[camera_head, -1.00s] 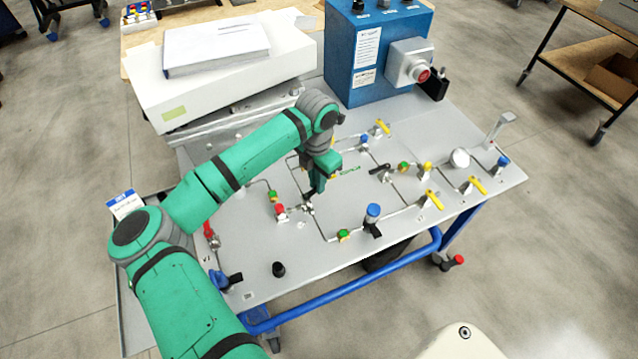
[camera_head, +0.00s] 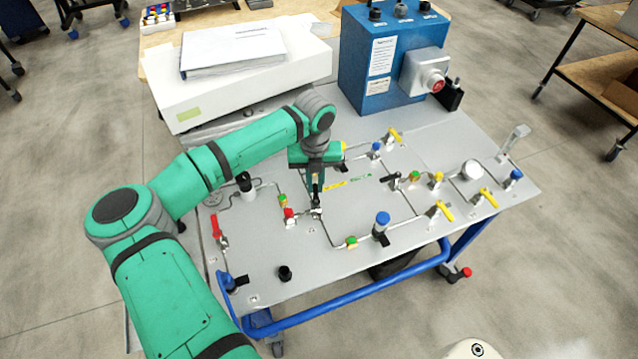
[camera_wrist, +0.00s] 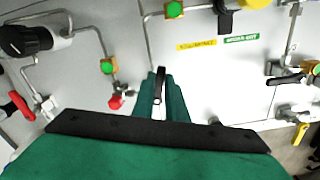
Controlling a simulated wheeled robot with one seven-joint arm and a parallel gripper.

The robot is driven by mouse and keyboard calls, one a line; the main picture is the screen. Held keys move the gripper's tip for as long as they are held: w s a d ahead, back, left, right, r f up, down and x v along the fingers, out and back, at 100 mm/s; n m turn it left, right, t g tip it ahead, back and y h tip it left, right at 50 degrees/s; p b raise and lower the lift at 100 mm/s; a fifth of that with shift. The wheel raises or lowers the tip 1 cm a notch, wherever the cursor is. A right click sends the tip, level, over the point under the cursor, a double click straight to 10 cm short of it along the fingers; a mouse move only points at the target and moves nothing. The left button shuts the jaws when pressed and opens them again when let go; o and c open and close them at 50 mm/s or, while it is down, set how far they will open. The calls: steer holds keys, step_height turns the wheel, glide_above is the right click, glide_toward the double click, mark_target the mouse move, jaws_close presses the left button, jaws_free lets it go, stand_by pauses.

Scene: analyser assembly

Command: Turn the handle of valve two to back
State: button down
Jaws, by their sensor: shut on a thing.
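My gripper (camera_head: 316,192) points down at a small valve (camera_head: 316,212) on the grey panel, left of the panel's middle. In the wrist view its two green fingers (camera_wrist: 160,97) are shut on the valve's slim dark handle (camera_wrist: 160,84). The handle runs up and down in that picture, between the fingers. The valve body is mostly hidden behind the fingers and the gripper's black edge. A second valve with a black handle (camera_head: 393,180) stands farther right; that handle also shows at the right of the wrist view (camera_wrist: 286,79).
A red-knobbed fitting (camera_head: 289,213) stands close left of my gripper. Pipes, a red handle (camera_head: 216,228), a blue-capped part (camera_head: 381,222) and yellow handles (camera_head: 440,210) rise from the panel (camera_head: 290,250). A blue box (camera_head: 385,60) and white case (camera_head: 240,75) stand behind.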

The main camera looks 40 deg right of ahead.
steer(key=shift+w+a+n, duration=0.1)
steer(key=shift+a+n, duration=0.2)
steer(key=shift+n, duration=0.55)
steer(key=shift+w+a+n, duration=0.1)
steer(key=shift+a+n, duration=0.15)
steer(key=shift+n, duration=0.6)
steer(key=c, duration=1.8)
jaws_free()
steer(key=shift+o, duration=0.2)
step_height(320, 180, up, 11)
